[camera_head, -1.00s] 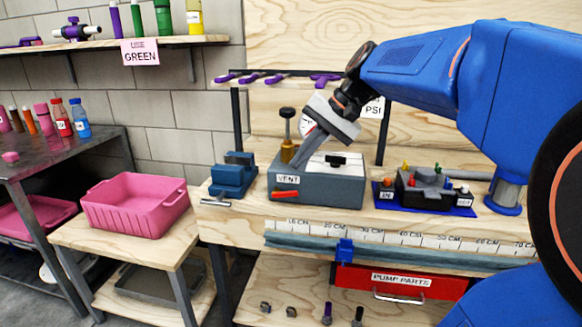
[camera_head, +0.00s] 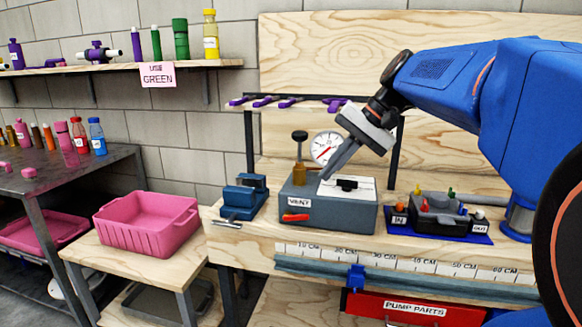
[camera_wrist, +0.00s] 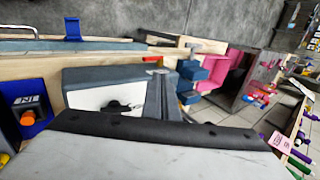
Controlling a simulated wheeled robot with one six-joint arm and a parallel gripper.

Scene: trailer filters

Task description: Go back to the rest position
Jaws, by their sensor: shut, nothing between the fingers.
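My gripper (camera_head: 325,177) is shut and empty, its fingers pointing down and left above the grey vent box (camera_head: 330,217) on the workbench. In the head view the fingertips overlap the box's top; I cannot tell whether they touch it. The wrist view shows the shut fingers (camera_wrist: 160,98) beside the box's white top plate (camera_wrist: 95,97). The box has a red lever (camera_head: 296,217), a brass fitting with a black knob (camera_head: 299,150) and a gauge (camera_head: 326,147) behind it.
A blue vise (camera_head: 243,197) stands left of the box. A pump on a blue mat (camera_head: 466,236) stands to its right. A pink bin (camera_head: 148,225) sits on a low side table. A rail with purple tools (camera_head: 290,101) runs behind. A bottle shelf (camera_head: 120,67) is at upper left.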

